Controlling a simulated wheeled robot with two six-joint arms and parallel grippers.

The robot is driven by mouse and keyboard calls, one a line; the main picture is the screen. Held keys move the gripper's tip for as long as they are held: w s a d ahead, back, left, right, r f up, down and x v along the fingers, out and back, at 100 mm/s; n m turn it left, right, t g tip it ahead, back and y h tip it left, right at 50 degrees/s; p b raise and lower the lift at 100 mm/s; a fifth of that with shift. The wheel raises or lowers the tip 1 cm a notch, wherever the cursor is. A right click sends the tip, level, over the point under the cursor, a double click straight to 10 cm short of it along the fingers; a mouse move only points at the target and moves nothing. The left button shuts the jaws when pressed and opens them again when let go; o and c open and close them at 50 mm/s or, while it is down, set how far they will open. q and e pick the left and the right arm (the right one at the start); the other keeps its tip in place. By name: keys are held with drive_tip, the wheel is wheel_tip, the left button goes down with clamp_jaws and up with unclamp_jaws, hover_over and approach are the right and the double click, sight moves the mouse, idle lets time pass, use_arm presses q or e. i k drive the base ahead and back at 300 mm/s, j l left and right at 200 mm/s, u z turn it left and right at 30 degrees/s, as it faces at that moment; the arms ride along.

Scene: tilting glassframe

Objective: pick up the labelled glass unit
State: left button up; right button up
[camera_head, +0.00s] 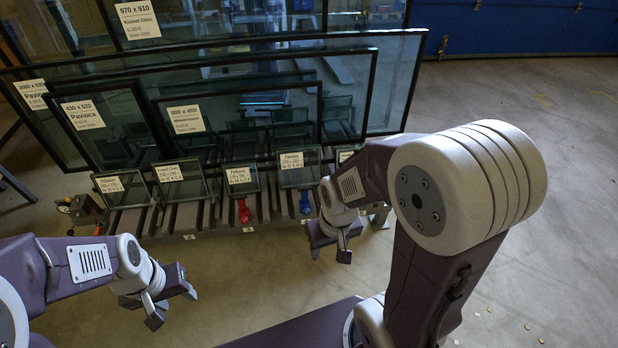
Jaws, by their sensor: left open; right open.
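Several small dark-framed glass units with white labels stand in a row at the front of a slotted rack. From left they include a far-left unit (122,199), a second unit (182,190), a third unit (243,187) and a fourth unit (299,179). Another label at the right is partly hidden by my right arm. I cannot tell which unit the task means. My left gripper (172,305) is open and empty, low in front of the rack's left part. My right gripper (330,252) is open and empty, just in front of the rack's right end, apart from the units.
Larger labelled panes lean behind, including a left pane (112,135) and a middle pane (245,107). The floor (510,88) at the right is mostly clear.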

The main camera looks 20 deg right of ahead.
sight(242, 178)
drive_tip(key=i+j, duration=0.3)
drive_tip(key=i, duration=0.15)
drive_tip(key=i+j+u, duration=0.1)
drive_tip(key=i+j, duration=0.5)
drive_tip(key=i, duration=0.3)
drive_tip(key=i+j+u, duration=0.1)
drive_tip(key=i+j, duration=0.2)
drive_tip(key=i, duration=0.15)
